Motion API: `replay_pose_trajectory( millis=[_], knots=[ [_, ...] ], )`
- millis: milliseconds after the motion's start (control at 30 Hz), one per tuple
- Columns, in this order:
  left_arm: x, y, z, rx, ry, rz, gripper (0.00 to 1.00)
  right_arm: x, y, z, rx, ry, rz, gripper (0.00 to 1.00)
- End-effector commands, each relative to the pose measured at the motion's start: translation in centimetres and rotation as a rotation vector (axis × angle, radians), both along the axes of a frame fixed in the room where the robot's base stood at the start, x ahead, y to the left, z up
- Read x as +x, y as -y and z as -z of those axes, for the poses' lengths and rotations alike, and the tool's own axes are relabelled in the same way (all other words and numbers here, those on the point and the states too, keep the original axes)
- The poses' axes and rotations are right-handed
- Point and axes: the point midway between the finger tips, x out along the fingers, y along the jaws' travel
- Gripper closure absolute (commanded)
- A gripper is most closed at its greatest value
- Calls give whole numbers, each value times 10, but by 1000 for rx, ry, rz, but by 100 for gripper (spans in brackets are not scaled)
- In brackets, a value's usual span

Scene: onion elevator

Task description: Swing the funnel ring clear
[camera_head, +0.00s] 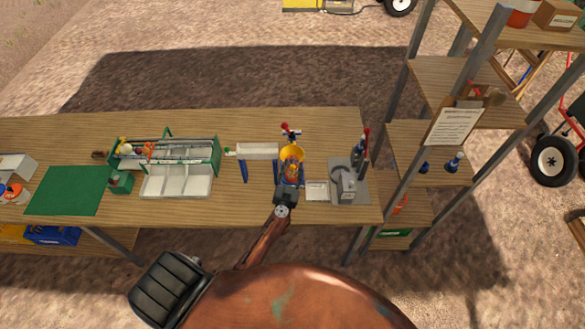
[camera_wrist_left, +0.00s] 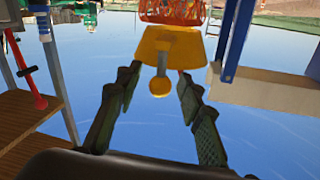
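The yellow funnel ring (camera_head: 291,151) stands near the right end of the wooden table. An orange mesh bag (camera_head: 292,171) shows at it. My left gripper (camera_head: 288,187) is at the near side of the ring. In the left wrist view its fingers (camera_wrist_left: 157,92) are open, one on each side of the handle, with gaps visible. The orange mesh (camera_wrist_left: 172,11) is at that view's top edge. My right gripper is not in view.
A white chute on blue legs (camera_head: 257,150) stands left of the ring. A grey device (camera_head: 345,184) and a white card (camera_head: 316,191) are to the right. A green-framed tray (camera_head: 177,181) and a green mat (camera_head: 68,190) lie further left. Shelves rise at the right.

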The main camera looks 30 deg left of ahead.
Motion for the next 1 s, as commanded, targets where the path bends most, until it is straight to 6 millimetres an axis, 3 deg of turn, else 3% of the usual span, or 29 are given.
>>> replay_pose_trajectory(
  millis=[100,600,1000],
  knots=[
    [0,0,0,0,0,0,65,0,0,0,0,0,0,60],
    [-1,-1,0,1,0,-1,100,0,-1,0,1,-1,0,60],
    [-1,-2,-1,2,1,-4,100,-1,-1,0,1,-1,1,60]
  ],
)
